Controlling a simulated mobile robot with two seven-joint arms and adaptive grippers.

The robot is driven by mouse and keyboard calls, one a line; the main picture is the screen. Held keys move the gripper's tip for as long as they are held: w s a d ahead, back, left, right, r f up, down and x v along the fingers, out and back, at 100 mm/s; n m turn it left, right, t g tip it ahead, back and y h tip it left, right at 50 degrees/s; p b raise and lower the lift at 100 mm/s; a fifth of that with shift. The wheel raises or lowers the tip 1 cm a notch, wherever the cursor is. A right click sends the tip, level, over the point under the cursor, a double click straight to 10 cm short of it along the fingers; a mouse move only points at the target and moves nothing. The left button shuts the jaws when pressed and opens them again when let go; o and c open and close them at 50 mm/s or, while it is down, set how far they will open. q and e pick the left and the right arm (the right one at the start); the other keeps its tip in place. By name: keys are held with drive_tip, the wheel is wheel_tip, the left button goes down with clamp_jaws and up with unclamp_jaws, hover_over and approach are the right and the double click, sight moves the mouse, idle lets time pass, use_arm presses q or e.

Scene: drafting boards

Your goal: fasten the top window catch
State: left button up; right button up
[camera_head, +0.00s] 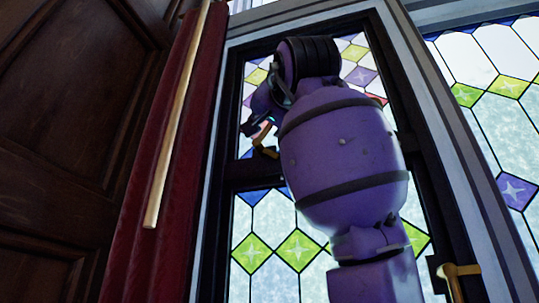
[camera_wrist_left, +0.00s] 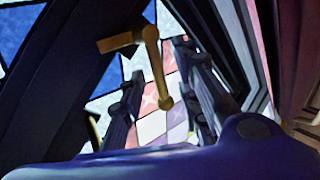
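The top window catch (camera_wrist_left: 152,58) is brass, with a short flat bar to the left and a long lever angled down to a rounded end. In the head view a small brass part of it (camera_head: 266,151) shows beside my left gripper (camera_head: 256,134), at the window's dark frame. In the wrist view my left gripper (camera_wrist_left: 157,62) is open. Its two dark fingers stand apart on either side of the lever, with a visible gap to each. Whether the catch is fastened cannot be told. My right gripper is in neither view.
A second brass handle (camera_head: 457,272) sits lower right on the dark window frame (camera_head: 431,200). A red curtain (camera_head: 192,130) with a pale pole (camera_head: 178,115) hangs left of the window. Dark wood panelling (camera_head: 75,110) stands further left. Stained glass (camera_head: 270,255) fills the window.

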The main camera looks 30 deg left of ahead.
use_arm(q)
drive_tip(key=x, duration=0.2)
drive_tip(key=shift+w+a, duration=0.25)
drive_tip(key=shift+w, duration=0.1)
drive_tip(key=shift+s+d, duration=0.1)
clamp_jaws()
